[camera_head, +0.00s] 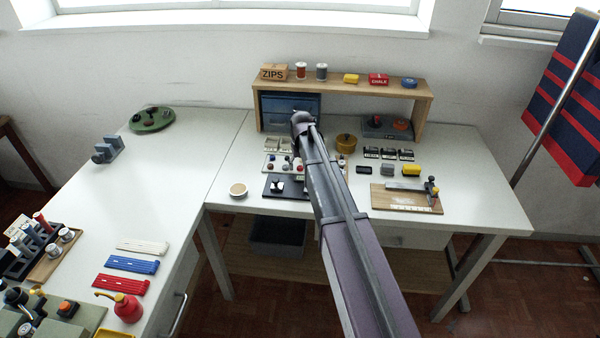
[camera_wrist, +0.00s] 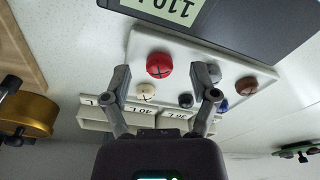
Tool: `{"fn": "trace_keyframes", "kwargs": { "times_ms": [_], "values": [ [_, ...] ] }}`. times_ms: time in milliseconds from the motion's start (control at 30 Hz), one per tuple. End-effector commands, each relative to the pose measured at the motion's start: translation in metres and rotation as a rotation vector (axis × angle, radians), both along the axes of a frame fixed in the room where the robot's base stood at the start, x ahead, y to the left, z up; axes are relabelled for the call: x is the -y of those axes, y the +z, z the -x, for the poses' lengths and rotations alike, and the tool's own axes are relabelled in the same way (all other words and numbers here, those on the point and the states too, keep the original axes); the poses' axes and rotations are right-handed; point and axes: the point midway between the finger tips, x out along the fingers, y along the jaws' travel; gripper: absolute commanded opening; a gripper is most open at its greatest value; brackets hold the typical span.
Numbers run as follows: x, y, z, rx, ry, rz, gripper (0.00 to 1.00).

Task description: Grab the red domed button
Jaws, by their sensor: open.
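The red domed button (camera_wrist: 159,65) sits on a white tray (camera_wrist: 143,45) in the wrist view, with a dark cross-shaped mark on its top. My gripper (camera_wrist: 163,82) is open and empty. Its two fingers stand wide apart, and the red button shows between and just past the fingertips, apart from both. A cream button (camera_wrist: 146,91) lies close to the red one, between the fingers. In the head view my arm covers part of the tray, and I cannot pick out the red button surely.
A dark button (camera_wrist: 186,100) lies near the right finger; blue (camera_wrist: 222,105) and brown (camera_wrist: 247,86) buttons lie farther right. A dark plate with a number label (camera_wrist: 170,10) borders the tray.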

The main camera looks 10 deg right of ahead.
Motion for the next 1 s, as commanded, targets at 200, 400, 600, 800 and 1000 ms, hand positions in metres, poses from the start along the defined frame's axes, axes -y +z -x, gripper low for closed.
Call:
{"fn": "trace_keyframes", "kwargs": {
  "times_ms": [200, 400, 600, 800, 1000],
  "values": [
    [0.0, -0.0014, -0.0002, 0.0, 0.0, 0.0, 0.76],
    [0.0001, -0.0013, -0.0003, 0.0, 0.0, 0.0, 0.76],
    [0.0001, -0.0014, -0.0002, 0.0, 0.0, 0.0, 0.76],
    [0.0001, -0.0014, -0.0002, 0.0, 0.0, 0.0, 0.41],
    [-0.0006, -0.0015, 0.0002, -0.001, 0.0, -0.002, 0.3]
  ]
}}
